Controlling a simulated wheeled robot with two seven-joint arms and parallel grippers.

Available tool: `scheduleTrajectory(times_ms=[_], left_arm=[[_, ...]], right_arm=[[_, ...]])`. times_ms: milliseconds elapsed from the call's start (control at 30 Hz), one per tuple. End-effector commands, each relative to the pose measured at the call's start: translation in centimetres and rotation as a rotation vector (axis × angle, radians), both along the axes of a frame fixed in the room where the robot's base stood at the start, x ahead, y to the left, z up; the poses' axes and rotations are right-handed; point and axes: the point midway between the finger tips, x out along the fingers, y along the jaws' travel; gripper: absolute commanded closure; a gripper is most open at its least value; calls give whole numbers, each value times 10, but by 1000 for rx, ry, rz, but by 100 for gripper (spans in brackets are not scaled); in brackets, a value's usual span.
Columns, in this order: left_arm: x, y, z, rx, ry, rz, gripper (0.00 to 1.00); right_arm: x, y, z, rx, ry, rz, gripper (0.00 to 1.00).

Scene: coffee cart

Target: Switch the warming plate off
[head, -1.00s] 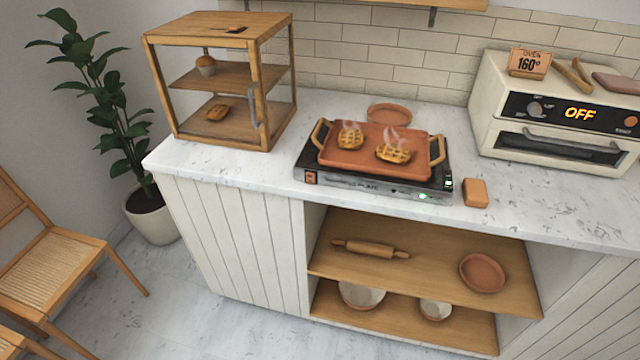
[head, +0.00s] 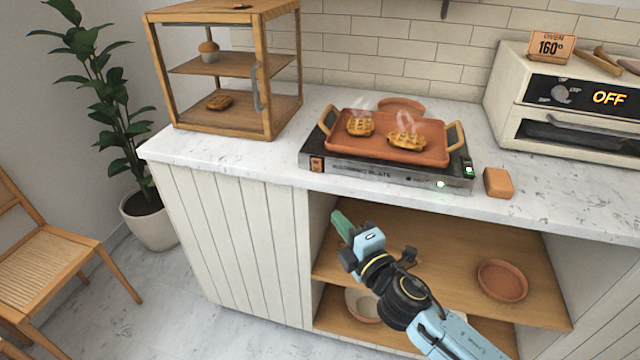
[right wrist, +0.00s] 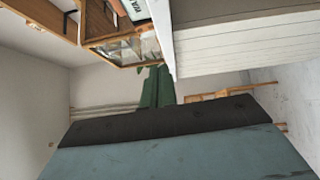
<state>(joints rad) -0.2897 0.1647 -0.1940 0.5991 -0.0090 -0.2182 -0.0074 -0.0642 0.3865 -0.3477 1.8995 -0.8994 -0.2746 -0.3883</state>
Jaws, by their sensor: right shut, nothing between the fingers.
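The warming plate (head: 388,178) is a flat black and silver unit on the counter. An orange-brown square (head: 317,164) is at the left of its front face. A small green light (head: 440,184) glows on the front, and another green-lit spot (head: 469,170) shows at its right end. A terracotta tray (head: 385,150) with two steaming waffles (head: 407,141) stands on the plate. My right gripper (head: 342,226) is below and in front of the plate, apart from it, with green fingers shut and empty. The fingers also show in the right wrist view (right wrist: 157,88). My left gripper is out of view.
The counter edge (head: 250,178) lies between my right gripper and the plate. An orange block (head: 498,182) sits right of the plate. An oven (head: 570,105) reading OFF stands at right, a wooden display case (head: 285,115) at left. Open shelves (head: 450,240) are below.

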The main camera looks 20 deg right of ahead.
Motion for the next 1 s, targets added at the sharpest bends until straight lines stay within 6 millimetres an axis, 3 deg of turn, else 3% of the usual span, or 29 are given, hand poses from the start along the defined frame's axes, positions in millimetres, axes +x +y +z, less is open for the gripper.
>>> scheduleTrajectory(times_ms=[133, 567, 767, 1000], left_arm=[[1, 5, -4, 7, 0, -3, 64], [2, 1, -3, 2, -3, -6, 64], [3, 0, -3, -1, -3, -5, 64], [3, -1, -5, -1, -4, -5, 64]], right_arm=[[-2, 6, 22, -37, -66, 15, 100], [3, 7, 25, -37, -68, 15, 100], [30, 12, 28, -38, -70, 14, 100], [75, 21, 31, -37, -69, 13, 100]])
